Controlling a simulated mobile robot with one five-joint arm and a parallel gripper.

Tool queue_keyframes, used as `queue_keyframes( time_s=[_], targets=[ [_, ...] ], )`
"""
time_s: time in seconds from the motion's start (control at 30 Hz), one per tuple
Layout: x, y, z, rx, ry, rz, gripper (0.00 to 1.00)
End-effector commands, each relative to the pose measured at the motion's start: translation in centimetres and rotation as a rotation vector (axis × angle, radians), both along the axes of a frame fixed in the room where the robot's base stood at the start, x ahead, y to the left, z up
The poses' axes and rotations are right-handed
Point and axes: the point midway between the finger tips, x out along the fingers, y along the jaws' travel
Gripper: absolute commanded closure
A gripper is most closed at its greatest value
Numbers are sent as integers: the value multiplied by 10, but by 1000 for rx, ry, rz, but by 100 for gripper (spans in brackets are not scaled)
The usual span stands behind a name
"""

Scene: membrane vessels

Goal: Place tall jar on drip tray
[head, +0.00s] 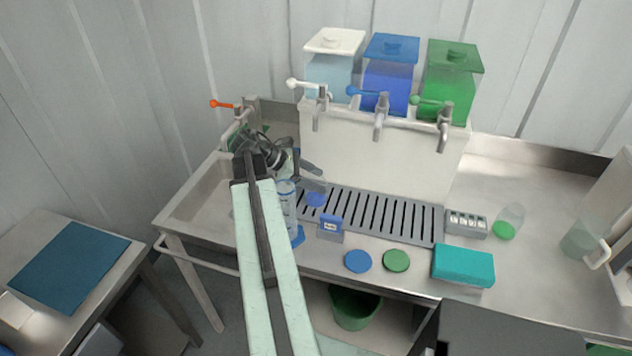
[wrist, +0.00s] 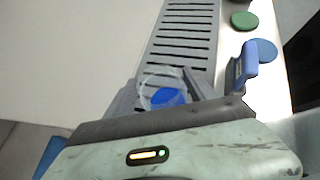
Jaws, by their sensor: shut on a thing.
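The tall jar is clear with blue in its bottom. In the wrist view the jar (wrist: 158,82) is between the two grey fingers of my gripper (wrist: 165,90), which is shut on it. In the head view the blue bottom of the jar (head: 316,200) shows at the left end of the slotted drip tray (head: 405,236). My gripper (head: 298,168) is just above and behind it, and my arm partly covers this area. The drip tray (wrist: 186,32) runs away from the jar in the wrist view. I cannot tell whether the jar touches the tray.
A clear cylinder with a blue base (head: 287,215) stands beside my arm. A blue stand (head: 330,228) is at the tray's front edge; blue (head: 358,261) and green (head: 396,260) discs lie in front. Taps (head: 381,125) overhang the tray. Its middle and right are clear.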

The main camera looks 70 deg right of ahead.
Motion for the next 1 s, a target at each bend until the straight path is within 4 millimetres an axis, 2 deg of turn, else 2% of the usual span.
queue_keyframes(
  time_s=[0.13,0.17,0.2,0.23,0.5,0.6,1.0],
  targets=[
    [0,0,-4,0,0,0,80],
    [0,0,-3,0,0,0,31],
    [0,0,-3,0,0,0,20],
    [0,0,-3,0,0,0,15],
    [1,0,-2,0,0,1,15],
    [1,0,4,0,0,1,15],
    [68,31,63,0,-1,5,15]
  ],
)
